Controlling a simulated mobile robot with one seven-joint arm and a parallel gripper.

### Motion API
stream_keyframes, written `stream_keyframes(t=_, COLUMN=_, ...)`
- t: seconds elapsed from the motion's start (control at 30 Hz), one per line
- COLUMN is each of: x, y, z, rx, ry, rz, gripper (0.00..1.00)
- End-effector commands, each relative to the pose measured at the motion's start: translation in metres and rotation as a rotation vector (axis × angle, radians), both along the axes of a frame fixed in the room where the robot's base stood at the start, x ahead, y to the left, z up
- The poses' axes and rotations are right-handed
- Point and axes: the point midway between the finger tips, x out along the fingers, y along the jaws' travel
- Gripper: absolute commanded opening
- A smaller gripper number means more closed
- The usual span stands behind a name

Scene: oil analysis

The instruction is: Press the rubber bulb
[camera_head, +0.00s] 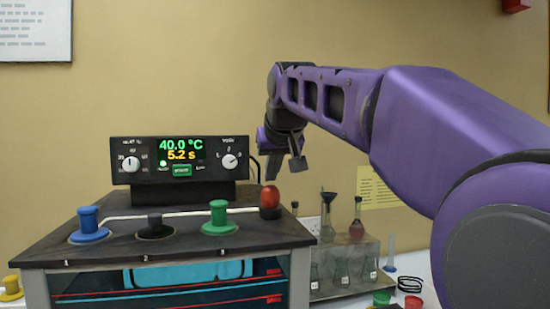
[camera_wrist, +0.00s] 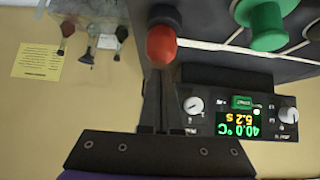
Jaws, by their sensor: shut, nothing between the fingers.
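The red rubber bulb (camera_head: 270,197) stands upright on a dark base at the right rear of the bath's top. It also shows in the upside-down wrist view (camera_wrist: 161,46), straight beyond the fingertips. My gripper (camera_head: 270,177) points down just above the bulb, with its fingers together and nothing held. In the wrist view the closed fingers (camera_wrist: 159,78) end close to the bulb; I cannot tell whether they touch it.
The bath (camera_head: 150,252) carries blue (camera_head: 89,222), black (camera_head: 155,225) and green (camera_head: 219,217) stoppers. A control box (camera_head: 182,160) behind reads 40.0 °C and 5.2 s. A flask rack (camera_head: 345,290) stands to the right. Several small cups are near it.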

Motion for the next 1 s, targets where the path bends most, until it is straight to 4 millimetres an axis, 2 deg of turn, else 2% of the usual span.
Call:
stream_keyframes(t=0.47, x=0.0, y=0.0, z=-0.007, rx=0.0, ry=0.0, rz=0.0, gripper=0.0)
stream_keyframes(t=0.67, x=0.0, y=0.0, z=-0.027, rx=0.0, ry=0.002, rz=0.001, gripper=0.0)
stream_keyframes(t=1.0, x=-0.001, y=0.0, z=-0.028, rx=-0.002, ry=0.008, rz=0.0, gripper=0.0)
